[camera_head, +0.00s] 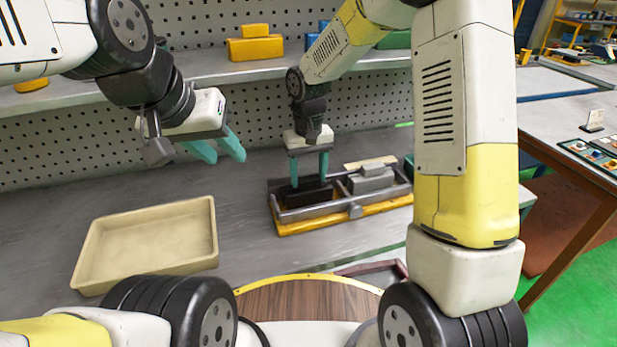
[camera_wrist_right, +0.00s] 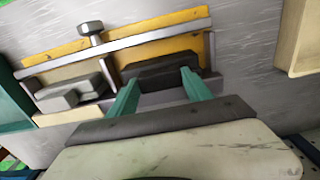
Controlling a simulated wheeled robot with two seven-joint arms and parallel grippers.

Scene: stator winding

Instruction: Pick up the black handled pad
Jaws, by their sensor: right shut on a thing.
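The black handled pad (camera_head: 303,196) sits in the left part of a yellow-based metal fixture (camera_head: 290,228) on the workbench. In the right wrist view the pad (camera_wrist_right: 160,77) lies between the fingertips. My right gripper (camera_head: 309,180) points down over the fixture, its teal fingers shut on the pad's handle. It also shows in the right wrist view (camera_wrist_right: 156,92), where the fingers partly hide the pad. I cannot tell whether the pad is clear of the fixture floor. My left gripper (camera_head: 222,152) is empty above the bench at the left, its two teal fingers apart.
A grey handled pad (camera_head: 372,179) sits in the fixture's right part, beside a metal bolt (camera_head: 355,211). An empty beige tray (camera_head: 150,275) stands on the bench at the left. A shelf (camera_head: 240,68) with yellow and blue blocks runs along the pegboard behind. Bare bench lies between tray and fixture.

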